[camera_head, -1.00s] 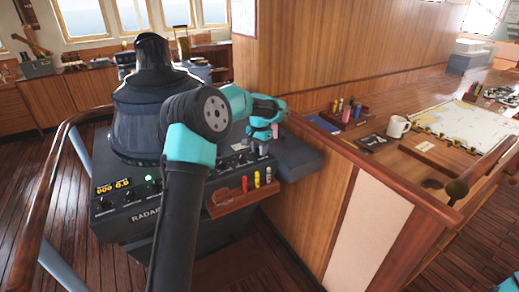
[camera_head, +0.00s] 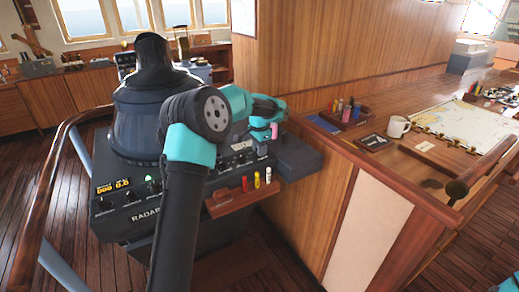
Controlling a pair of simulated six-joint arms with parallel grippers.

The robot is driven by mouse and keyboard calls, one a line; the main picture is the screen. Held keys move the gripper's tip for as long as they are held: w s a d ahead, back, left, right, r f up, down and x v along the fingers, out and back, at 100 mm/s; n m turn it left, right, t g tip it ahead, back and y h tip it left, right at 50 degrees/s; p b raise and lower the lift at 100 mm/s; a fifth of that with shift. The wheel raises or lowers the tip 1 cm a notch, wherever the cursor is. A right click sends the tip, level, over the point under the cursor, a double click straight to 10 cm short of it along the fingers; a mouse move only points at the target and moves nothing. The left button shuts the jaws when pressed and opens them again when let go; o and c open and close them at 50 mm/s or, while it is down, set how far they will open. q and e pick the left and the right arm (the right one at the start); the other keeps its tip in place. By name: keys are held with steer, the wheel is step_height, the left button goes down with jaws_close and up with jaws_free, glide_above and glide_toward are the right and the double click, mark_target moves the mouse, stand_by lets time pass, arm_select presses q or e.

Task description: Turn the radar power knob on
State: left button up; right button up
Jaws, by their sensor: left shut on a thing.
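The radar console (camera_head: 125,222) stands left of centre, with a dark round hood (camera_head: 140,110) on top. Its front panel carries a lit orange display (camera_head: 112,187), a green light (camera_head: 149,179) and several small black knobs, among them one at the left (camera_head: 104,203). My left gripper (camera_head: 262,147) is low over the right end of the panel, shut on a small dark knob there that its fingers largely hide. My arm covers the middle of the panel. I cannot read which label belongs to the gripped knob.
A wooden holder (camera_head: 226,206) with several coloured pens juts from the console front. A wooden rail (camera_head: 45,185) curves round the left.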

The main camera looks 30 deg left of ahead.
arm_select(q)
steer(key=o, duration=0.9)
steer(key=shift+o, duration=0.2)
step_height(320, 180, up, 18)
steer(key=shift+f, duration=0.25)
